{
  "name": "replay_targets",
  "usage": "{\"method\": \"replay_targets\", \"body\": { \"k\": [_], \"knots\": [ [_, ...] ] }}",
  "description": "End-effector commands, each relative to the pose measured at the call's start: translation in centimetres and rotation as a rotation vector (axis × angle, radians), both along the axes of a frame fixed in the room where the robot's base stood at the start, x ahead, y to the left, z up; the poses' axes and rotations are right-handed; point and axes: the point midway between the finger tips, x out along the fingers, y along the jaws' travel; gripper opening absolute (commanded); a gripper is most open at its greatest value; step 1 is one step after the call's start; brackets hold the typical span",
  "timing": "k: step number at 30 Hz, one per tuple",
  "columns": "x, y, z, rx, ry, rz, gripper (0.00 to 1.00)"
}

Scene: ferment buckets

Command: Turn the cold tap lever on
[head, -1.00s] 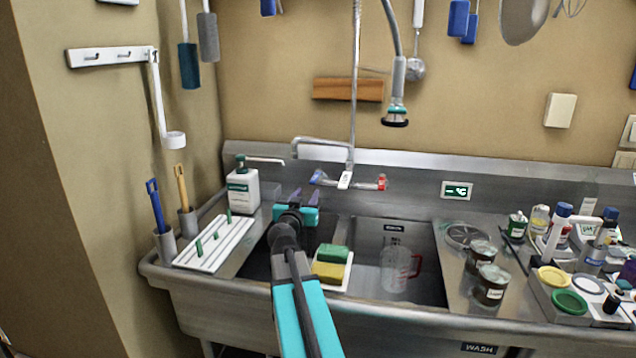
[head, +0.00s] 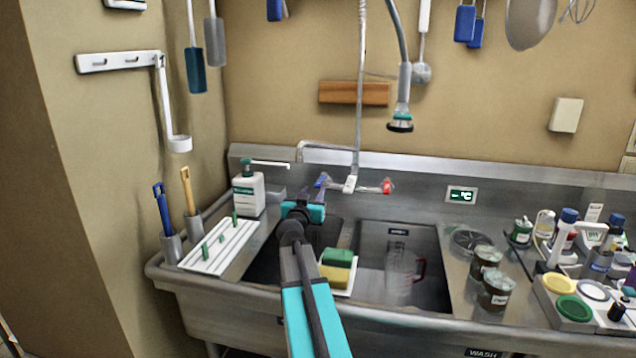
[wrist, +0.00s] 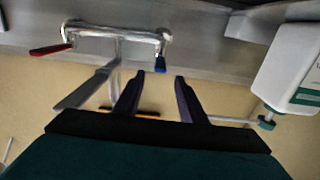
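The wall tap (head: 349,184) has a blue cold lever (head: 321,181) on its left and a red lever (head: 388,187) on its right. In the head view my gripper (head: 303,191) is just left of and in front of the blue lever. In the wrist view, where the tap appears inverted, the blue lever (wrist: 160,64) shows just beyond my fingertips (wrist: 160,76), in line with the gap between them. The red lever (wrist: 50,49) is farther left there. My fingers are apart with nothing between them. I cannot tell whether a finger touches the lever.
A soap bottle (head: 248,193) stands left of my gripper; its white bottle also shows in the wrist view (wrist: 297,70). The swing spout (head: 325,146) and spray hose (head: 401,85) are above. Below are sponges (head: 338,266) and a jug (head: 404,270) at the sink.

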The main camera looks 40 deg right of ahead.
Motion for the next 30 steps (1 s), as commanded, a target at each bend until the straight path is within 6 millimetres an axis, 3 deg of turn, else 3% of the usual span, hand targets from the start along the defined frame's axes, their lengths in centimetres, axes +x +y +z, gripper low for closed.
{"method": "replay_targets", "body": {
  "k": [30],
  "knots": [
    [4.8, -7.5, 0.1, -0.001, 0.001, 0.001, 0.38]
  ]
}}
